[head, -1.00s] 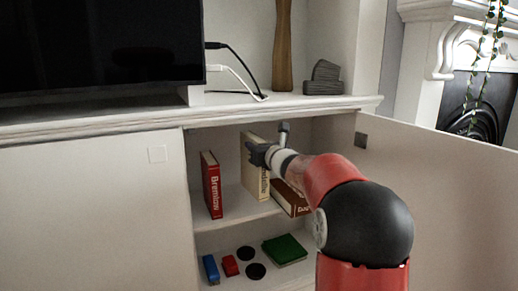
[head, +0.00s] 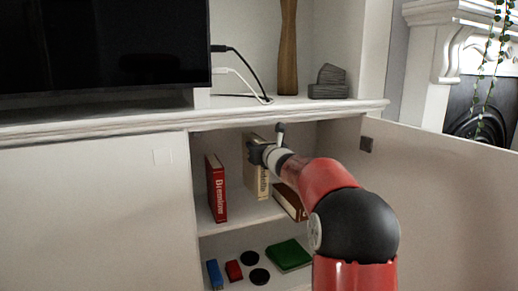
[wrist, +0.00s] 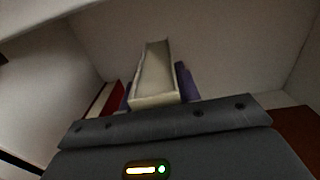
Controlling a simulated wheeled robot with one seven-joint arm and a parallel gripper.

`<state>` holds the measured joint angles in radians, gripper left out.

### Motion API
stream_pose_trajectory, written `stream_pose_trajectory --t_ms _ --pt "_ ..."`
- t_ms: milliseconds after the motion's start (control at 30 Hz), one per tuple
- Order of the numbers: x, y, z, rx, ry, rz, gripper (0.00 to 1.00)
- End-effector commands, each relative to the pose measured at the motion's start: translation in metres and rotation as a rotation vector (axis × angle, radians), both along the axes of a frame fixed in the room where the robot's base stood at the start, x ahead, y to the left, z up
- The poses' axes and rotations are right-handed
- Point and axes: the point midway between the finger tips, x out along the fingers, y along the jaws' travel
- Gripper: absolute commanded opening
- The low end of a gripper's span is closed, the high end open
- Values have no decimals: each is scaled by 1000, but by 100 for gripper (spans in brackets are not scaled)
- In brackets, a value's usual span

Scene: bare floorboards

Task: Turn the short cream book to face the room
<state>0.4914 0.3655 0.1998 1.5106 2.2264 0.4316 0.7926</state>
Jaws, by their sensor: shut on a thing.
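The cream book (head: 249,178) stands upright on the upper shelf inside the open cabinet, its lettered face partly turned to the front. My gripper (head: 258,152) reaches in from the right and is shut on the book's upper part, hiding some of it and its lettering. In the wrist view the cream book (wrist: 154,78) rises between two dark bluish fingers (wrist: 155,92), one on each side. Whether its bottom touches the shelf is hard to tell.
A red book (head: 216,190) stands to the left and a brown book (head: 289,202) lies tilted to the right. On the lower shelf are a blue block (head: 214,273), a red block (head: 234,270), black discs (head: 250,258) and a green book (head: 289,254). The open door (head: 440,190) bounds the right.

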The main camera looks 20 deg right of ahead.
Motion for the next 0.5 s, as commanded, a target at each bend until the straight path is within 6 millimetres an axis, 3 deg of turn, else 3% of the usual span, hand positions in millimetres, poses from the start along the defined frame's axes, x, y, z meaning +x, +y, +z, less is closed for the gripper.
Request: stream_pose_trajectory --t_ms 500 --pt "21 3 3 4 -4 -19 0"
